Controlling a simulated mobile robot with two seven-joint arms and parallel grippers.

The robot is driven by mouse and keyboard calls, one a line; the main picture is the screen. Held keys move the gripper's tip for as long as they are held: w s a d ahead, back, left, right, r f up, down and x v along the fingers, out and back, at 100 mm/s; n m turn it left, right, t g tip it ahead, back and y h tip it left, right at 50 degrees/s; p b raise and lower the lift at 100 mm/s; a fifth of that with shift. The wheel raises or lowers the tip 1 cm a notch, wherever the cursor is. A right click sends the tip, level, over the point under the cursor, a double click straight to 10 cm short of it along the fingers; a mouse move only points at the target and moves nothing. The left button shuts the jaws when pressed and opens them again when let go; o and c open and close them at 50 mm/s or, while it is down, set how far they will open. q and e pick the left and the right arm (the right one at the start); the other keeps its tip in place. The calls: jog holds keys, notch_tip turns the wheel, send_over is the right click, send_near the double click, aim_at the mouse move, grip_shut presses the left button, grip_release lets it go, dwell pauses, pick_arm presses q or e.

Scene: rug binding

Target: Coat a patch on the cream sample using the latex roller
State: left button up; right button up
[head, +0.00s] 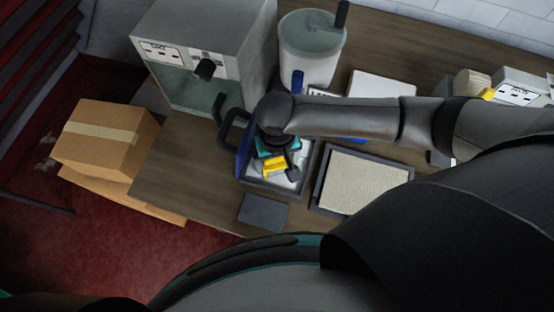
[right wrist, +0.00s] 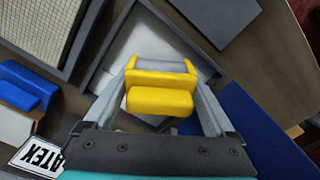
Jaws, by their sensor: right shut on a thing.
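The cream sample (head: 367,182) lies flat in a dark frame on the bench; its corner shows at upper left in the right wrist view (right wrist: 38,22). My right gripper (head: 276,163) is left of the sample, over a grey tray (head: 262,186) with a white inside. It is shut on a yellow grip (right wrist: 160,92), which I take for the latex roller's handle; it shows yellow in the head view (head: 274,166). The roller's working end is mostly hidden. Whether it touches the tray I cannot tell. My left gripper is not in view.
A grey machine (head: 190,55) and a translucent bucket (head: 311,52) stand behind. A blue panel (head: 243,157) is close left of my right gripper. A dark flat plate (head: 263,212) lies near the front edge. A cardboard box (head: 105,134) is off the bench at left.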

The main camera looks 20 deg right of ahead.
jog(key=shift+f, duration=0.5)
dwell(0.9)
jog(key=shift+s+f, duration=0.15)
dwell(2.2)
jog(key=shift+p, duration=0.3)
notch_tip(320, 180, up, 5)
jog(key=p, duration=0.6)
notch_tip(320, 180, up, 2)
jog(key=shift+r+p, duration=0.2)
jog(key=shift+p, duration=1)
jog(key=shift+f, duration=0.1)
